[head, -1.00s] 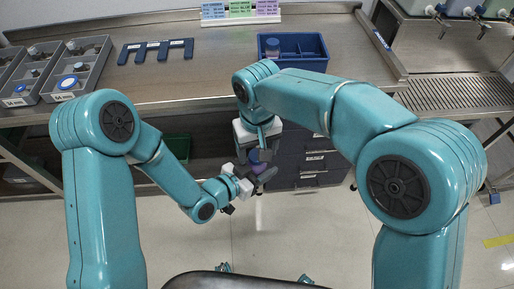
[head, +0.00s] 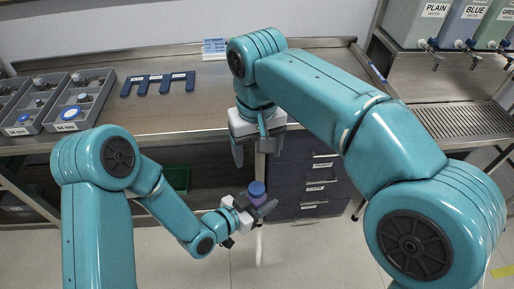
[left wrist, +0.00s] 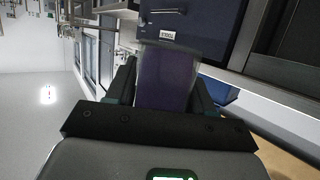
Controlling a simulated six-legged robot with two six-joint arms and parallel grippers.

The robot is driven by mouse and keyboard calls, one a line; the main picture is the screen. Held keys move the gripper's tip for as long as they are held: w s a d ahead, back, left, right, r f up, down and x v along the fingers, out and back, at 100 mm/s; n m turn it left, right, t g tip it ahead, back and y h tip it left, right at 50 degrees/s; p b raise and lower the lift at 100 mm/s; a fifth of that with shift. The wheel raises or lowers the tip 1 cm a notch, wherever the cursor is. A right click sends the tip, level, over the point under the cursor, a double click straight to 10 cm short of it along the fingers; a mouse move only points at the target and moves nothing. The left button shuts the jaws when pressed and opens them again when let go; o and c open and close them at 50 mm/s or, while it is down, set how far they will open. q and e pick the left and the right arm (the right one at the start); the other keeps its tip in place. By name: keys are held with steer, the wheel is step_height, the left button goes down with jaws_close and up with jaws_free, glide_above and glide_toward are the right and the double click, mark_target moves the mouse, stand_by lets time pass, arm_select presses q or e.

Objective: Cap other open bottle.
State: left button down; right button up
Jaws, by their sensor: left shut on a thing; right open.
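My left gripper (head: 250,206) is shut on a small bottle (head: 258,200) with purple contents, held in the air in front of the bench. A round blue cap (head: 257,187) sits on top of the bottle; whether it is screwed tight cannot be told. In the left wrist view the purple bottle (left wrist: 165,80) stands between the two fingers, its cap end not clear. My right gripper (head: 252,152) is open and empty, pointing down above the bottle, apart from the cap. Another open bottle cannot be made out.
Grey divided trays (head: 103,115) with small items and blue round pieces stand at the bench's left. A dark blue slotted rack (head: 158,83) lies right of them. Dark drawers (head: 310,180) are under the bench. Dispensers (head: 432,25) stand at top right. My right arm hides part of the bench.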

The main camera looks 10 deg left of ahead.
stand_by(0.5)
arm_select(q)
steer(key=shift+w, duration=0.1)
arm_select(e)
steer(key=w+d+f+m+t+y, duration=0.1)
steer(key=w+d+f+m, duration=0.15)
steer(key=f, duration=0.65)
steer(key=w+d+f+m+t+y, duration=0.15)
steer(key=d+f, duration=0.25)
steer(key=f, duration=0.4)
steer(key=w+d+f+m+t+y, duration=0.1)
steer(key=w+d+f+m+y, duration=0.2)
steer(key=f, duration=0.6)
steer(key=s+d+f+g+h, duration=0.1)
steer(key=s+d+f+h, duration=0.1)
steer(key=s+d+f, duration=0.45)
steer(key=s+f+g, duration=0.1)
steer(key=s+f, duration=0.2)
steer(key=s, duration=0.5)
steer(key=s+d+f+g, duration=0.1)
steer(key=s+f, duration=0.2)
steer(key=s, duration=0.6)
steer(key=shift+s+d+f, duration=0.15)
steer(key=shift+s, duration=0.1)
steer(key=shift+y, duration=0.25)
